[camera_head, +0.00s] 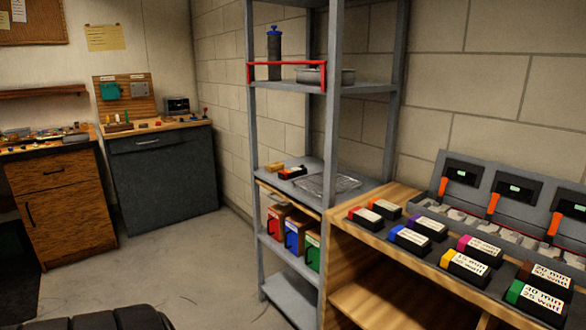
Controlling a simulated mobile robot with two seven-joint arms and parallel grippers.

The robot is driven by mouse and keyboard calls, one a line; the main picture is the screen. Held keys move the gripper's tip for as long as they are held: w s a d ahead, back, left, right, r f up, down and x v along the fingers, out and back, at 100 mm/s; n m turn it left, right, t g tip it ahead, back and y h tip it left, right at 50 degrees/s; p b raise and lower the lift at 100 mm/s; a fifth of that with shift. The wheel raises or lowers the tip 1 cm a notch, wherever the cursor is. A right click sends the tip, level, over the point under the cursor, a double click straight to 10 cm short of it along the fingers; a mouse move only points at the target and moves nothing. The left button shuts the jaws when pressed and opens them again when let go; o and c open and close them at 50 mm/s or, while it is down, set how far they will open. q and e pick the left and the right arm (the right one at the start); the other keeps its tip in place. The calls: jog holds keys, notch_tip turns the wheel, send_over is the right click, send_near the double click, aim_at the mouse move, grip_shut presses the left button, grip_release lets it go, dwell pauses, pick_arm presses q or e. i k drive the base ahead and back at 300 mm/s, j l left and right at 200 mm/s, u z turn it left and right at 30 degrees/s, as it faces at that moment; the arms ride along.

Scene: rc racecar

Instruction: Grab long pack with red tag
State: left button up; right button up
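Two black packs with white labels and red-looking tags lie side by side at the left end of the wooden bench. The nearer is a red-tagged pack (366,218); the farther is an orange-red-tagged pack (385,209). Both lie flat, with the tag at the left end. I cannot tell clearly which is longer. Another small dark pack with a red end (292,172) lies on the metal shelf. Neither of my grippers is in view.
More packs share the bench (345,232): blue (410,239), purple (429,227), yellow (464,267), magenta (480,250), brown and green-tagged (538,300). Chargers (462,180) stand behind. A metal rack (333,130) stands left of the bench. Open floor lies left of the rack.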

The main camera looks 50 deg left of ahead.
aim_at(287, 174)
jog(key=i+j, duration=0.1)
jog(key=j, duration=0.45)
jog(key=i+j+z, duration=0.1)
jog(key=j, duration=0.45)
jog(key=i+j, duration=0.1)
jog(key=j, duration=0.4)
jog(key=i+j+z, duration=0.1)
jog(key=j, duration=0.45)
